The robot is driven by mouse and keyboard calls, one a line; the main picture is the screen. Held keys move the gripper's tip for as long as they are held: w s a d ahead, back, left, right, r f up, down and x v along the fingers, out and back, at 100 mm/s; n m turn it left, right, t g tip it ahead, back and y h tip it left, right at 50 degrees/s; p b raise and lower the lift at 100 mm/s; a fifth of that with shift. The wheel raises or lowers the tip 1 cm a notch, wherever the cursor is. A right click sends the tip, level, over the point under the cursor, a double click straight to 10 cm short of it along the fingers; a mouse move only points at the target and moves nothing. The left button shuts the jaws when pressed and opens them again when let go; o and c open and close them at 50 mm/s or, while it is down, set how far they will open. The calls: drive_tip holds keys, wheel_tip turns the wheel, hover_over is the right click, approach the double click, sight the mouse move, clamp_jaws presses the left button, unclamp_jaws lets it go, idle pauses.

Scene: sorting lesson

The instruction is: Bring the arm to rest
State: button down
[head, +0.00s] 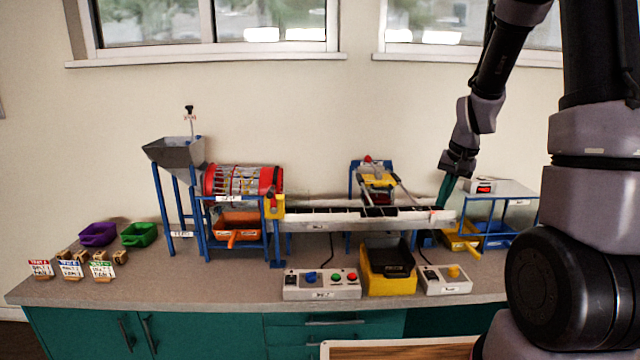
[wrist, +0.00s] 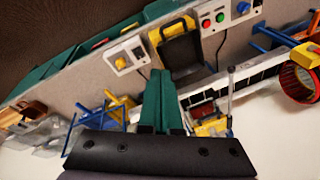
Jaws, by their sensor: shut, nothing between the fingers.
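My gripper (head: 446,188) hangs from my arm at the right of the head view, over the right end of the conveyor (head: 345,219). Its green fingers are together with nothing between them. In the wrist view the shut fingers (wrist: 155,98) point towards the bench, with the conveyor beside them. I cannot tell whether the fingertips touch anything.
A hopper (head: 175,152) and a red drum (head: 242,181) stand left of the conveyor. A yellow bin (head: 389,284) and control boxes (head: 322,292) (head: 443,287) line the front. A small stand (head: 500,188) is close right of my gripper. Purple (head: 98,235) and green trays (head: 139,234) are far left.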

drive_tip(key=s+a+r+t, duration=0.1)
drive_tip(key=s+a+r, duration=0.1)
drive_tip(key=s+r, duration=0.35)
drive_tip(key=s+a+r+t, duration=0.1)
drive_tip(key=s+a+r, duration=0.1)
drive_tip(key=r, duration=0.7)
drive_tip(key=s+a+r+t, duration=0.1)
drive_tip(key=s+r, duration=0.3)
drive_tip(key=s, duration=0.2)
drive_tip(key=s+a+r+n+t, duration=0.1)
drive_tip(key=s+a+r, duration=0.1)
drive_tip(key=s+r, duration=0.2)
drive_tip(key=s, duration=0.3)
drive_tip(key=shift+r+y, duration=0.2)
drive_tip(key=shift+y, duration=0.2)
